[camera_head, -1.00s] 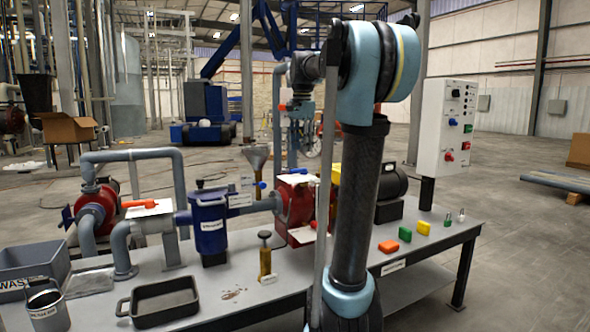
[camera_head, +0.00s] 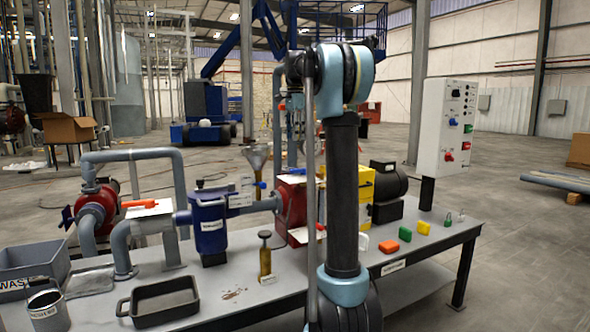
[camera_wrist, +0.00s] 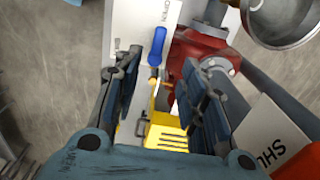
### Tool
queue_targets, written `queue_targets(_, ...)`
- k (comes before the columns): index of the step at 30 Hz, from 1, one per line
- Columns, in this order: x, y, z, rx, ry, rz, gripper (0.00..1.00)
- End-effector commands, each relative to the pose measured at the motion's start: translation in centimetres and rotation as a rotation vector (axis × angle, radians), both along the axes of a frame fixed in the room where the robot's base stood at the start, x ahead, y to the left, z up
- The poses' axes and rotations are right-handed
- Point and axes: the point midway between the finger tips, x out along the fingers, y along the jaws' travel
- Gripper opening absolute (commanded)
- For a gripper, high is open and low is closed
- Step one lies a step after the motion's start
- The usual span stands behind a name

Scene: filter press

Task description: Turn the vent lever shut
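A lever with a blue handle (camera_wrist: 157,46) shows in the wrist view, against a white plate (camera_wrist: 140,22) lettered OPEN. My gripper (camera_wrist: 163,68) is open, one finger at each side of the picture. The blue handle appears in the gap between them, beyond the tips, and I see no contact. A blue handle also shows in the head view (camera_head: 262,184), beside the funnel. An orange handle (camera_wrist: 296,162) lies beside a plate lettered SHU at the lower right, outside the fingers. In the head view my gripper is mostly hidden behind my arm.
A red valve body (camera_wrist: 200,50) and a metal funnel (camera_wrist: 285,18) stand close to the right finger. A yellow part (camera_wrist: 168,130) shows between the fingers. On the bench are a blue strainer pot (camera_head: 210,235), a black tray (camera_head: 163,300) and a control box (camera_head: 447,125).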

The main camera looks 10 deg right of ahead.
Motion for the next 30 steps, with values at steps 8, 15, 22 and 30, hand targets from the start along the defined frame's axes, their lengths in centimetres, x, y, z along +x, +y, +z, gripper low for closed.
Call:
queue_targets(8,0.0,0.0,-4.7,0.000,0.000,0.000,0.38)
queue_targets(15,0.0,0.0,-8.8,0.000,0.000,0.001,0.38)
queue_targets(22,0.0,0.0,-12.1,0.000,0.000,0.001,0.38)
queue_targets(30,-0.1,0.0,-13.7,0.000,0.000,0.001,0.38)
